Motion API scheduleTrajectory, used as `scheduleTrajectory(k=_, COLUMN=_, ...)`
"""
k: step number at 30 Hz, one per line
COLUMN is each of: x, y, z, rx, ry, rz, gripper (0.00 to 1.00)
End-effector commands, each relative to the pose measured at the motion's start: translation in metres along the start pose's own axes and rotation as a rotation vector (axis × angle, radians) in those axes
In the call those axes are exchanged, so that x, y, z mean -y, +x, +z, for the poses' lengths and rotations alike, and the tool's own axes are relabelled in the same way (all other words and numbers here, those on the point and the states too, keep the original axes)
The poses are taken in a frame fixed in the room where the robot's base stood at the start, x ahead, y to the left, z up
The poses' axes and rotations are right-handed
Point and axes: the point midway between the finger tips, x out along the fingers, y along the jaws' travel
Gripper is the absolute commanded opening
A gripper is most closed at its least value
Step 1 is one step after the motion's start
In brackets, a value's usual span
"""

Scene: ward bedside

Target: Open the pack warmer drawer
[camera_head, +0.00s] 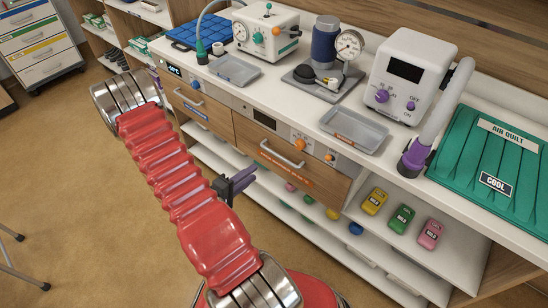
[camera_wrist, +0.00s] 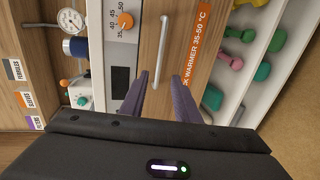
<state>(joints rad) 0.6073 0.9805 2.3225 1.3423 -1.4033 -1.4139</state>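The pack warmer drawer (camera_head: 318,187) has a wooden front, a curved metal handle (camera_head: 283,153) and an orange label strip. Its front looks flush with the cabinet. My gripper (camera_head: 243,178) is in front of it, a little left of and below the handle. In the wrist view the drawer front (camera_wrist: 142,60) appears turned sideways, with the orange "warmer 35-50 °C" label (camera_wrist: 196,50). The purple fingers of my gripper (camera_wrist: 162,82) are apart with nothing between them. The handle (camera_wrist: 162,50) lies beyond the fingertips, roughly in line with the gap, and seems untouched.
Another drawer (camera_head: 205,115) with a blue label is to the left. Open shelves below hold coloured packs (camera_head: 402,218) and small weights. The counter (camera_head: 300,98) carries trays and devices. Floor in front is clear.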

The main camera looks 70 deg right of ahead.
Motion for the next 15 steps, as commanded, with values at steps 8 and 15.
scheduleTrajectory(k=8, x=0.0, y=0.005, z=0.0, rx=0.0, ry=0.001, rz=-0.001, gripper=0.29)
scheduleTrajectory(k=15, x=0.0, y=0.026, z=0.0, rx=0.002, ry=0.002, rz=-0.001, gripper=0.29)
